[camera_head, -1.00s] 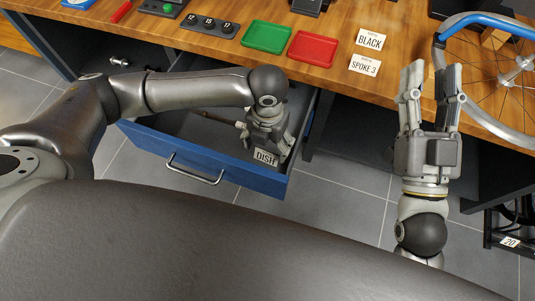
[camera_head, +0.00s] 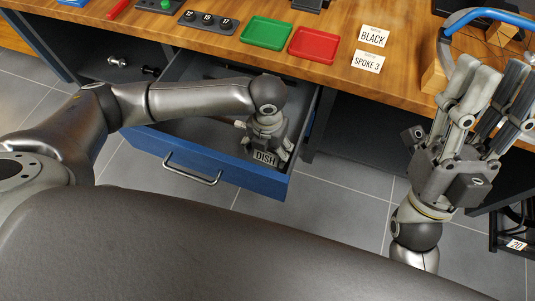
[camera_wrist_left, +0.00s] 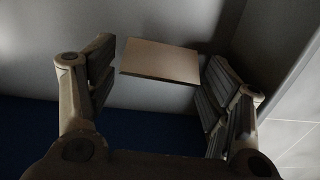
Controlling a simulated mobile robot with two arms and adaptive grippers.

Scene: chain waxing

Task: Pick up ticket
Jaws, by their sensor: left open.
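The ticket is a pale card reading "DISH" (camera_head: 265,157) at the front right of the open blue drawer (camera_head: 160,150). In the left wrist view the card (camera_wrist_left: 160,61) shows as a plain tan face, tilted, between my two fingers, with a gap on each side. My left gripper (camera_head: 268,147) points down into the drawer, open and around the card. My right gripper (camera_head: 490,90) is raised at the right, in front of the table edge, with its fingers apart and nothing seen between them.
The wooden workbench (camera_head: 200,45) holds a green tray (camera_head: 267,32), a red tray (camera_head: 314,45), a "BLACK" card (camera_head: 373,37) and a "SPOKE 3" card (camera_head: 366,61). A wheel with a blue rim (camera_head: 490,14) stands behind my right gripper. The drawer walls are close around my left gripper.

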